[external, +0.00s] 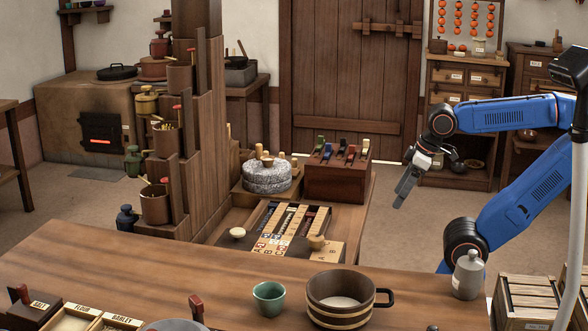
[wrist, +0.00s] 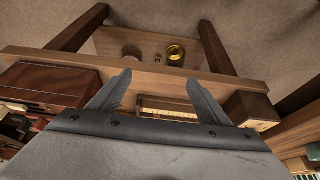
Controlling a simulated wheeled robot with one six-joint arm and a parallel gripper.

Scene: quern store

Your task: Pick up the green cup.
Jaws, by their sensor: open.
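The green cup (external: 268,297) stands upright on the front wooden counter, just left of the wooden pot. My gripper (external: 402,192) hangs in the air behind the counter, well to the right of the cup and apart from it, pointing down to the left. In the wrist view my gripper's two fingers (wrist: 158,82) are spread with nothing between them. A small greenish shape (wrist: 314,152) sits at the right edge of the wrist view; I cannot tell whether it is the cup.
A banded wooden pot (external: 340,300) with a dark handle stands right of the cup, and a grey bottle (external: 467,275) farther right. Labelled bins (external: 75,319) and a red-handled vessel (external: 190,322) are to the left. The counter left of the cup has clear space.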

